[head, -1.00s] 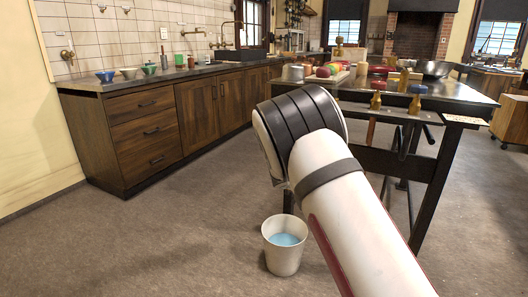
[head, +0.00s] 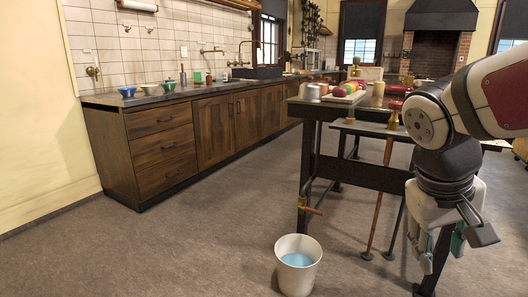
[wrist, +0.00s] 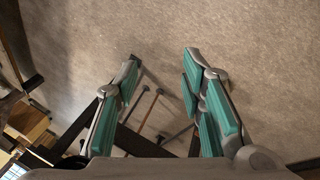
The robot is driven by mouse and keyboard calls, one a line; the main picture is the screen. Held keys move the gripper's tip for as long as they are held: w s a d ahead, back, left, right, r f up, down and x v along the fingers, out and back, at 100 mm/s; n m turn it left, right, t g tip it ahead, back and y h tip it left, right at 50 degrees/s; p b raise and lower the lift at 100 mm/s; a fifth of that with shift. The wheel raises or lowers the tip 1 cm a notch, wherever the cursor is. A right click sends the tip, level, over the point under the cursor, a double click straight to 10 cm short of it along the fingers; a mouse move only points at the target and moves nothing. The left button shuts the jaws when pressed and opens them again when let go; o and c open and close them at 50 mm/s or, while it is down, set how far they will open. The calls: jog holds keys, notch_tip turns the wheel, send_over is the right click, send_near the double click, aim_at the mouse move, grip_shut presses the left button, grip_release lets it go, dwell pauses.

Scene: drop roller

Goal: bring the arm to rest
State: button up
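My gripper (head: 438,240) hangs from my arm at the right of the head view, pointing down in front of the dark workbench (head: 345,172). In the wrist view its two teal-padded fingers (wrist: 162,62) stand well apart with nothing between them. A whitish bucket (head: 298,278) stands upright on the floor at the lower middle of the head view, left of my gripper and apart from it. Light blue shows inside it. I cannot tell whether that is liquid or something solid. The bucket does not show in the wrist view.
Bench legs stand close to my gripper. The floor (head: 180,245) at left and centre is clear.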

jog(key=s+a+f+y, duration=0.1)
jog(key=s+a, duration=0.2)
jog(key=s, duration=0.4)
jog(key=s+a+g+y, duration=0.1)
jog(key=s+a+y, duration=0.15)
jog(key=s, duration=0.35)
jog(key=s+a+f, duration=0.1)
jog(key=s+a, duration=0.2)
jog(key=s, duration=0.4)
notch_tip(320, 180, up, 36)
jog(key=t+p, duration=0.3)
jog(key=p, duration=3.2)
jog(key=shift+d+t, duration=0.15)
jog(key=shift+t, duration=0.15)
